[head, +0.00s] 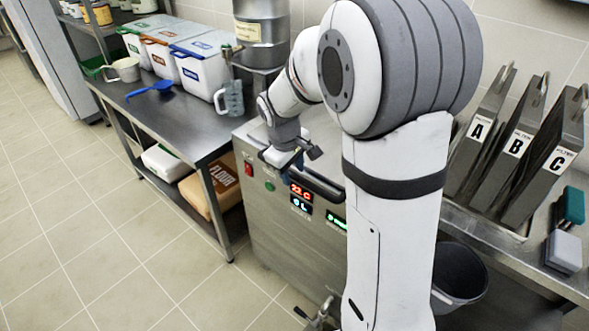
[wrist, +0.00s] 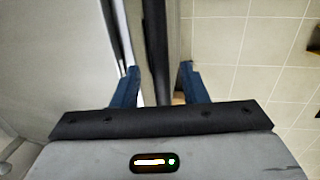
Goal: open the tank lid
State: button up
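The tank (head: 275,230) is a steel box with lit displays on its front. Its lid (head: 322,150) lies flat and looks shut; my arm hides much of it. A dark bar handle (head: 322,187) runs along the lid's front edge. My gripper (head: 289,163) is over the handle's left part, pointing down. In the wrist view my gripper (wrist: 158,84) has its two blue fingers apart. The dark handle (wrist: 155,40) runs between them, with a visible gap on each side. The lid's pale surface (wrist: 60,50) is on the left there.
A steel table (head: 190,120) with white bins (head: 200,65) and a clear jug (head: 231,98) stands left. Filter plates A, B and C (head: 515,145) stand right, above a dark bucket (head: 460,275). A tap (head: 320,315) is low in front. The left floor is clear.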

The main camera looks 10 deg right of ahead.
grip_shut()
jog(key=shift+r, duration=0.15)
dwell(0.4)
